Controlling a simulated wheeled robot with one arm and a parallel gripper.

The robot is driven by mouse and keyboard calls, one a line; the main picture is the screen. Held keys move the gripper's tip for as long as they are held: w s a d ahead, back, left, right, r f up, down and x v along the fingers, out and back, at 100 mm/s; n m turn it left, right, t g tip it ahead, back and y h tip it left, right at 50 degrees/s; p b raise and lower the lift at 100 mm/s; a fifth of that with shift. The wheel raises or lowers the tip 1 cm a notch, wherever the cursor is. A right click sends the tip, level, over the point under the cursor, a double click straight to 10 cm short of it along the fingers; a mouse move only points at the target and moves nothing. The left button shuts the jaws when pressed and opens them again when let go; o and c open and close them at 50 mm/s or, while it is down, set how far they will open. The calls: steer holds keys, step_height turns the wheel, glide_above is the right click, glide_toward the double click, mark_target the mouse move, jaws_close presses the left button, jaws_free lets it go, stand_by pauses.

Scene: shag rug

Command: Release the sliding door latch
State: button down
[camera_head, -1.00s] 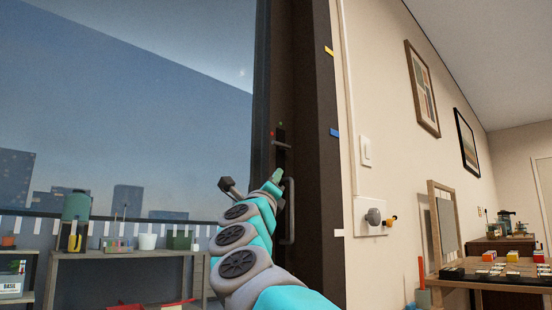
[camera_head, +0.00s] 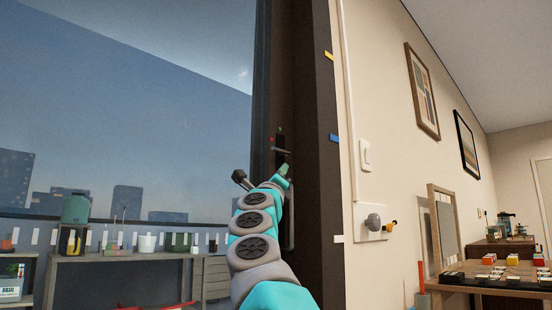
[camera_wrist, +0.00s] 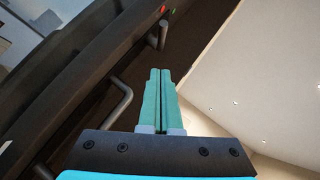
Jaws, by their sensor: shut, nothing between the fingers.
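The dark sliding door frame (camera_head: 308,200) stands beside the large window. Its latch (camera_head: 281,151) is a small grey lever standing out to the side on a dark plate, with a red and a green dot above it. The latch also shows at the top of the wrist view (camera_wrist: 162,36). A grey pull handle (camera_head: 292,232) is mounted below it, mostly hidden behind my arm; it shows left of the fingers in the wrist view (camera_wrist: 124,98). My gripper (camera_head: 284,171) is shut and empty, just below the latch. In the wrist view its fingers (camera_wrist: 159,74) appear apart from both latch and handle.
A wall switch (camera_head: 366,155) and a plate with a grey knob (camera_head: 373,222) are on the wall to the right. A workbench (camera_head: 120,260) with pots stands outside at left. A table (camera_head: 500,288) with small boxes is at far right.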

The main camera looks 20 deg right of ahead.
mark_target(281, 152)
steer(key=w+r+p, duration=0.2)
steer(key=r+p, duration=0.1)
steer(key=w+d+r+p, duration=0.1)
steer(key=shift+r+p, duration=0.25)
steer(key=shift+p, duration=0.05)
steer(key=shift+w+a+r+p, duration=0.2)
steer(key=shift+w+p, duration=0.15)
steer(key=shift+w, duration=0.05)
steer(key=shift+r, duration=0.15)
